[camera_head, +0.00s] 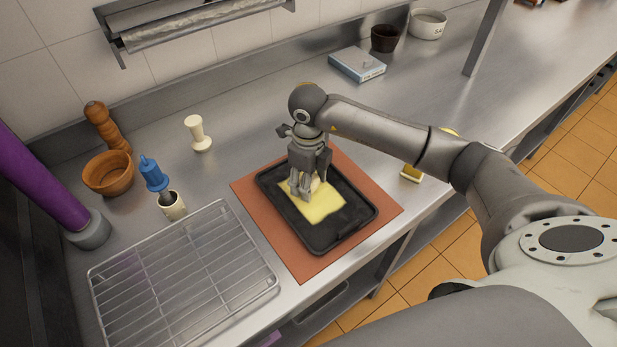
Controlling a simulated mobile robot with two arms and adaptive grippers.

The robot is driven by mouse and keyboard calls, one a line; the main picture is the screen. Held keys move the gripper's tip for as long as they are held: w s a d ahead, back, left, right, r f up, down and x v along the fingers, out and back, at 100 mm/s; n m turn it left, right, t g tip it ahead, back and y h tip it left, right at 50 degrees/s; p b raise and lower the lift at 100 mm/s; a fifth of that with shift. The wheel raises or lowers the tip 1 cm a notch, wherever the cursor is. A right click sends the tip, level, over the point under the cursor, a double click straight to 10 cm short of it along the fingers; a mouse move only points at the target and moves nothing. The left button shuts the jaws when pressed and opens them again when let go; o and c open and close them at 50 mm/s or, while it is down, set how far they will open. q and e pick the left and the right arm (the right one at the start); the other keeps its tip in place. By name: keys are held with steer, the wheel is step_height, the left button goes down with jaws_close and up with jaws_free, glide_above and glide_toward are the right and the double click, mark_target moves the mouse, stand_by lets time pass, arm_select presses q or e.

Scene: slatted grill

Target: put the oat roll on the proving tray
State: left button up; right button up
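A black tray (335,236), which I take for the proving tray, lies on a terracotta mat (290,246). A yellow sheet (322,207) lies in it. My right gripper (302,190) points down over the sheet's upper left part, with its fingertips low, close to the sheet. A small pale rounded thing (314,184) shows at the fingers and may be the oat roll. It is mostly hidden by the gripper. I cannot tell whether the fingers are shut on it or whether it touches the sheet. My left gripper is not in view.
A wire rack (188,265) stands left of the mat. Behind it are a holder (172,207) with a blue-handled tool, a wooden bowl (108,174), a pepper mill (106,125) and a cream stamp-like tool (198,134). A yellow item (411,173) lies right of the mat.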

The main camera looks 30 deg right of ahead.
steer(key=shift+f, duration=0.2)
steer(key=o, duration=1.1)
steer(key=shift+r, duration=0.1)
steer(key=shift+r, duration=0.15)
steer(key=shift+w+r, duration=0.1)
steer(key=shift+r, duration=0.15)
step_height(320, 180, up, 12)
steer(key=b, duration=0.3)
steer(key=shift+f, duration=0.25)
